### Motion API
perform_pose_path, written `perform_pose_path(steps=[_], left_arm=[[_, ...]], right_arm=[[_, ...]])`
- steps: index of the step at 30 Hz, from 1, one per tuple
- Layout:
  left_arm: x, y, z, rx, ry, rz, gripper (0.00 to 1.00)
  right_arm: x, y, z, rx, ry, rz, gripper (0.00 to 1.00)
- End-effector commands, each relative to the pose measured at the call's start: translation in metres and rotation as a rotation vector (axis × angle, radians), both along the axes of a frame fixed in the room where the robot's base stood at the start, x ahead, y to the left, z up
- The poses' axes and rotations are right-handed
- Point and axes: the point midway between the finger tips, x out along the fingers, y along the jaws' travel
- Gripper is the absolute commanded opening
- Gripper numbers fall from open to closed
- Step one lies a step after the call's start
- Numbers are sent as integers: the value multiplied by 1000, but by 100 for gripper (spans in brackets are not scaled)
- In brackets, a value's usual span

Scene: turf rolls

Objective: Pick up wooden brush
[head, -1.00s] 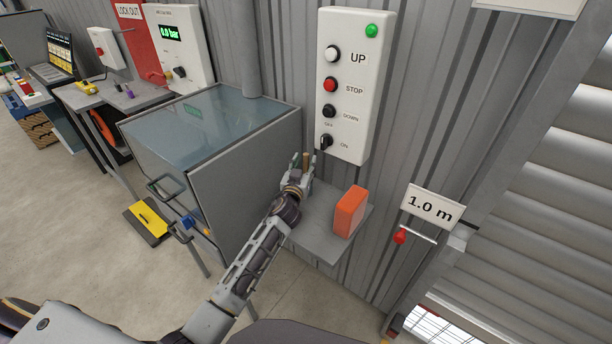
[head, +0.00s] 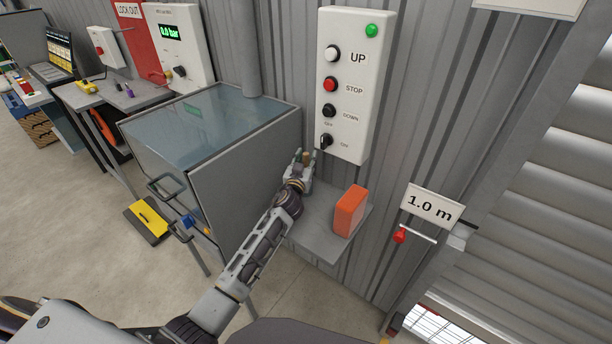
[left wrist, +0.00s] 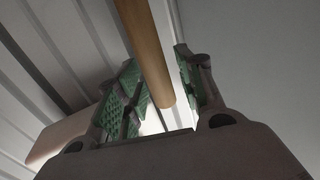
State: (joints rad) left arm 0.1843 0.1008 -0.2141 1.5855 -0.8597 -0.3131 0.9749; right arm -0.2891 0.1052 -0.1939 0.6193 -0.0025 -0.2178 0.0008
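The wooden brush (head: 306,157) shows only as a small brown stub between the fingertips of my left gripper (head: 304,159), above the small grey shelf on the wall. In the left wrist view its round wooden handle (left wrist: 147,50) runs down between the green-padded fingers, with its end toward the camera. My left gripper (left wrist: 158,90) is open around the handle, with a narrow gap visible on the right side. The brush head is hidden. My right gripper is not in view.
An orange block (head: 349,211) stands on the grey shelf (head: 318,238) to the right of my gripper. A glass-topped grey cabinet (head: 245,170) is close on the left. A control panel (head: 345,85) with buttons hangs on the corrugated wall above. A red-handled lever (head: 400,236) is farther right.

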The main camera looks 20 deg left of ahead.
Motion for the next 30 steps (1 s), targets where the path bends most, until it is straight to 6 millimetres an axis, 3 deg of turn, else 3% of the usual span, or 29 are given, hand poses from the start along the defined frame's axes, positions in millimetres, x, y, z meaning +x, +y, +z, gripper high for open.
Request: perform_pose_path(steps=[1, 8, 23, 30], left_arm=[[0, 0, 0, 0, 0, 0, 27], [0, 0, 0, 0, 0, 0, 0], [-2, 0, 4, 0, -2, 0, 0], [-4, 1, 24, 1, -4, 1, 0]], right_arm=[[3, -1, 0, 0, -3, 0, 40], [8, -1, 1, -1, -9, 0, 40], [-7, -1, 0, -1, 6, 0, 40], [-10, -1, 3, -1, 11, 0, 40]])
